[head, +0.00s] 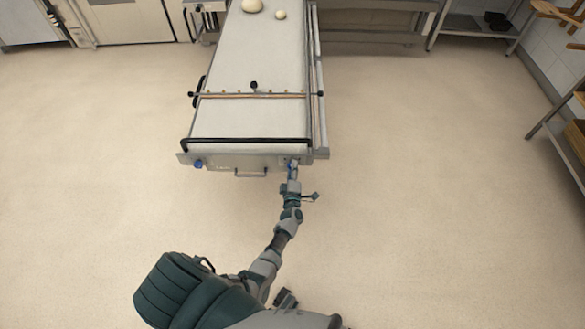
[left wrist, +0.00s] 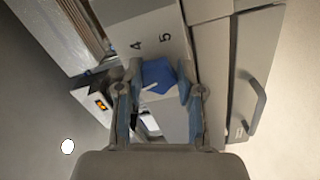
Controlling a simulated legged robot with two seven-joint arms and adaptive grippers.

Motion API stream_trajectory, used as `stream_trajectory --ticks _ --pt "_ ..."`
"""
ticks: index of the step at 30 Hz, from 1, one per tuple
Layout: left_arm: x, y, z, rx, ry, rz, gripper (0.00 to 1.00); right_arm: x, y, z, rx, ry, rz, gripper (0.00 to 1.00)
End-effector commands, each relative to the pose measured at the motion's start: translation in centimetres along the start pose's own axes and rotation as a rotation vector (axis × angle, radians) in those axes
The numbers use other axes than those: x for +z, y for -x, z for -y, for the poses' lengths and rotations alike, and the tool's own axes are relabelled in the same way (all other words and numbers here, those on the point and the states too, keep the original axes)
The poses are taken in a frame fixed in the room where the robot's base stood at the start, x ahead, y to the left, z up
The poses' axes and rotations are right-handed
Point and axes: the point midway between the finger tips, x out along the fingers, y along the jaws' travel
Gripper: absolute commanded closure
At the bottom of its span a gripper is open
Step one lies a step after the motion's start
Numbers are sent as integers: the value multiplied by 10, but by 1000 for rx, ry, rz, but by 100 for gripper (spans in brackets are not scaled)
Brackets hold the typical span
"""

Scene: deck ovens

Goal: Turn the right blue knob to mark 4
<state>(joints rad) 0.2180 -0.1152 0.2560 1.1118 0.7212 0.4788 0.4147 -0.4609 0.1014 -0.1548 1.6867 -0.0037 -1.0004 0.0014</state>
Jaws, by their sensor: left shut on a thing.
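The right blue knob (left wrist: 158,75) is on the front panel of the long white machine (head: 250,118). In the left wrist view it sits between my left gripper's fingers (left wrist: 158,80), which are shut on it from both sides. A short white line shows on the knob's face, on the side nearer the gripper. The printed marks 4 (left wrist: 136,45) and 5 (left wrist: 166,43) show beyond the knob; I cannot tell which mark the line indicates. In the head view my left gripper (head: 292,172) reaches the panel's right end and mostly hides this knob.
Another blue knob (head: 197,163) is at the panel's left end. A grey handle (head: 251,174) sticks out below the panel between them. An orange-lit switch (left wrist: 101,104) is near the gripper. Two dough balls lie on the machine's far end. The floor around is clear.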

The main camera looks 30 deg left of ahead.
Motion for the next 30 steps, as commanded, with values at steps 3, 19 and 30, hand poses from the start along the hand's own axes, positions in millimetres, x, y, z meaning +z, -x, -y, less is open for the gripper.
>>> stream_trajectory --ticks 3,19,30 --pt "-4 0 3 -8 -110 -5 98 8 -9 1 0 2 6 60" --pt "-5 0 1 -7 -613 -5 98 43 -42 2 -2 8 23 60" --pt "-5 -1 -1 -5 -959 -7 98 62 -54 2 -3 11 33 60"
